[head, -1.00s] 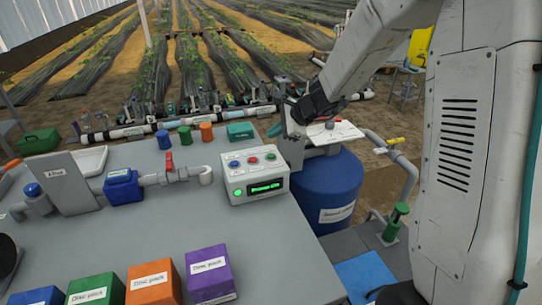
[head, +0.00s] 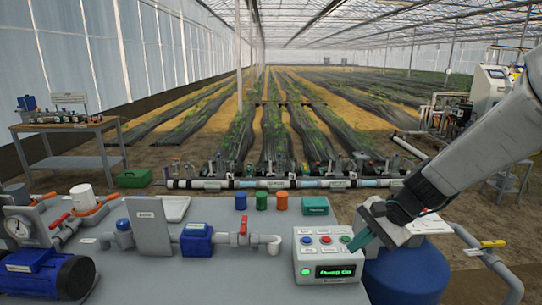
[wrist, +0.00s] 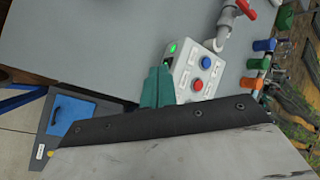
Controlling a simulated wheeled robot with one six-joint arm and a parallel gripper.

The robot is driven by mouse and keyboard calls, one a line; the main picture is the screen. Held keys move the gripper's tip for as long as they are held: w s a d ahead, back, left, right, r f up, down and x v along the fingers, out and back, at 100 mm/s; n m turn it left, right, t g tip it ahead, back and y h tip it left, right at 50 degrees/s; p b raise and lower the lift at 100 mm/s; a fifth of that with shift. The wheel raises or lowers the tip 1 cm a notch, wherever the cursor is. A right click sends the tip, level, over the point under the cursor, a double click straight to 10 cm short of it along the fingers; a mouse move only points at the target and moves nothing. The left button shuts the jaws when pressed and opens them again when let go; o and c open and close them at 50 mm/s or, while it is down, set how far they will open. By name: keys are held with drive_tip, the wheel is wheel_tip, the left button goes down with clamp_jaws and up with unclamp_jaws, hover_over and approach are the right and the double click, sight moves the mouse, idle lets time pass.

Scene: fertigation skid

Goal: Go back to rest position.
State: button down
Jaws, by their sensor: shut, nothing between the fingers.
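My gripper (head: 362,240) is at the right in the head view, just above and beside the right end of the control box. Its teal fingers are closed together with nothing between them. The grey control box (head: 309,272) has several coloured buttons on top, a lit green lamp and a green text display. In the wrist view the teal fingers (wrist: 157,88) overlap the near side of the control box (wrist: 198,62); I cannot tell whether they touch it.
A blue drum (head: 408,278) stands below my arm at the right. A pipe with a red-handled valve (head: 242,230) and a blue motor (head: 48,272) occupy the bench. Small coloured cups (head: 262,201) and a teal box (head: 315,205) stand at the back edge.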

drive_tip(key=s+d+r+n+h, duration=0.2)
drive_tip(key=s+r+n, duration=0.1)
drive_tip(key=s, duration=0.5)
drive_tip(key=s+d+r+n+h, duration=0.2)
drive_tip(key=s+r+n, duration=0.1)
drive_tip(key=s, duration=0.5)
drive_tip(key=s+d+r+n+h, duration=0.2)
drive_tip(key=s+r+n, duration=0.1)
drive_tip(key=s, duration=0.6)
drive_tip(key=shift+r+n+h, duration=0.4)
